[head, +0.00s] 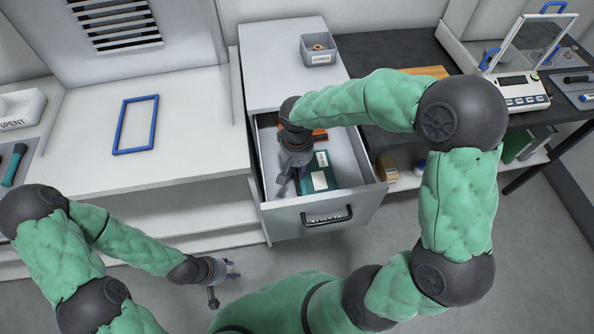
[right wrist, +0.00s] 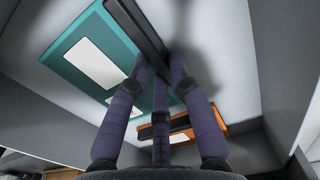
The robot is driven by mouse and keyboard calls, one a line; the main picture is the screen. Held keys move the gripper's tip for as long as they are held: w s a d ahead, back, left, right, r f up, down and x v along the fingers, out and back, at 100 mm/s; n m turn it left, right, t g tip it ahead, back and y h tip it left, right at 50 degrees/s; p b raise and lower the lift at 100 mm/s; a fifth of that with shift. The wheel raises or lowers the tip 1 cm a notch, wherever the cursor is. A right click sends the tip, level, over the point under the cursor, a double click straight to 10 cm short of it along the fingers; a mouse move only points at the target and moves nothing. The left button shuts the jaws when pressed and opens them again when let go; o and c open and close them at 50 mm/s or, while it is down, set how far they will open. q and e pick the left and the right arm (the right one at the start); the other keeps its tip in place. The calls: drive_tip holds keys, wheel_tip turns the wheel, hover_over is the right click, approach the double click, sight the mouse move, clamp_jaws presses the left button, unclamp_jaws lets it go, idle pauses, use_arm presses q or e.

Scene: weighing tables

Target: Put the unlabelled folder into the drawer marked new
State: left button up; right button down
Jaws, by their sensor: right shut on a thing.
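An open drawer (head: 375,190) shows in the head view, with a black handle and small writing on its front that I cannot read. A teal folder (head: 324,180) with a white patch lies in it; the right wrist view shows white patches on the teal folder (right wrist: 75,45). My right gripper (head: 291,182) is inside the drawer, beside the teal folder. It is shut on a dark, narrow thing (right wrist: 138,25), seen edge-on between the fingers; I cannot tell whether this is a folder. My left gripper (head: 226,278) is open and empty above the floor.
An orange item (head: 319,134) lies at the drawer's back and also shows in the right wrist view (right wrist: 205,131). A grey bin (head: 319,53) stands on the cabinet top. A blue frame (head: 136,124) lies on the white table. A balance (head: 523,92) stands at right.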

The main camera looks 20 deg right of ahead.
drive_tip(key=shift+f, duration=0.1)
drive_tip(key=c, duration=1.1)
unclamp_jaws()
drive_tip(key=shift+c, duration=0.2)
wheel_tip(320, 180, up, 12)
drive_tip(key=p, duration=0.4)
